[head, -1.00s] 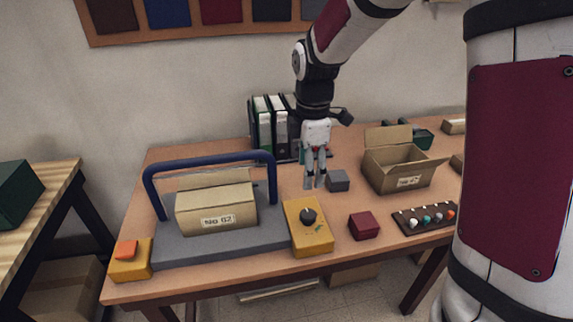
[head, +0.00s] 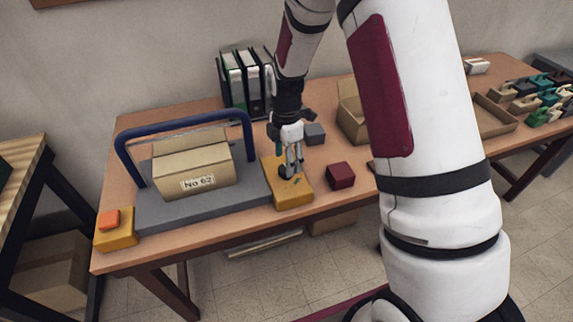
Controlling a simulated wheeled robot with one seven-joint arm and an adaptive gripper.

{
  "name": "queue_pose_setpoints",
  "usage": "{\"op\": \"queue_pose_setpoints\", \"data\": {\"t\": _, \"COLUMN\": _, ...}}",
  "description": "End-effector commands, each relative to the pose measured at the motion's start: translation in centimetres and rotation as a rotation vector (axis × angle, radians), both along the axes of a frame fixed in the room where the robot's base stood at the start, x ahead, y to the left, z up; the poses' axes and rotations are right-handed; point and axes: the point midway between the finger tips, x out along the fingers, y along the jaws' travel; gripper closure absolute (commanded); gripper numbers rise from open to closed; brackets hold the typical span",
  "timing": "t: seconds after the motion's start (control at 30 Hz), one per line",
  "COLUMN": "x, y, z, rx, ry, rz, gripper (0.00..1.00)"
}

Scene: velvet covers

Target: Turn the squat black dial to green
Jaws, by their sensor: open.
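The squat black dial (head: 285,172) sits on top of a yellow box (head: 293,196) at the front middle of the table. My gripper (head: 291,173) points down with its fingers at the dial and partly hides it. The fingers are open; I cannot tell whether they touch the dial. The dial's pointer direction and the green mark are too small and too covered to make out.
A grey platform (head: 160,215) with a blue arch (head: 185,128) and a cardboard box (head: 192,170) stands left of the yellow box. A dark red block (head: 340,175) lies close on the right. A grey block (head: 315,134) and binders (head: 243,85) are behind.

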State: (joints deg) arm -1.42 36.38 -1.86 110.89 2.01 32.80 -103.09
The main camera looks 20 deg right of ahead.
Motion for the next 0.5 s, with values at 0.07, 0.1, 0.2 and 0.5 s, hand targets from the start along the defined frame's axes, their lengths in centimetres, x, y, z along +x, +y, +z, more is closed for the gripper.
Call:
{"op": "queue_pose_setpoints", "data": {"t": 0.07, "x": -0.1, "y": 0.0, "z": -1.2, "rx": 0.001, "ry": 0.002, "rz": -0.001, "gripper": 0.41}}
{"op": "queue_pose_setpoints", "data": {"t": 0.1, "x": -0.1, "y": 0.0, "z": -1.6, "rx": 0.001, "ry": 0.002, "rz": -0.001, "gripper": 0.41}}
{"op": "queue_pose_setpoints", "data": {"t": 0.2, "x": 0.0, "y": 0.0, "z": -2.4, "rx": 0.0, "ry": 0.001, "rz": -0.001, "gripper": 0.41}}
{"op": "queue_pose_setpoints", "data": {"t": 0.5, "x": 0.0, "y": 0.0, "z": -3.0, "rx": 0.0, "ry": -0.001, "rz": -0.001, "gripper": 0.41}}
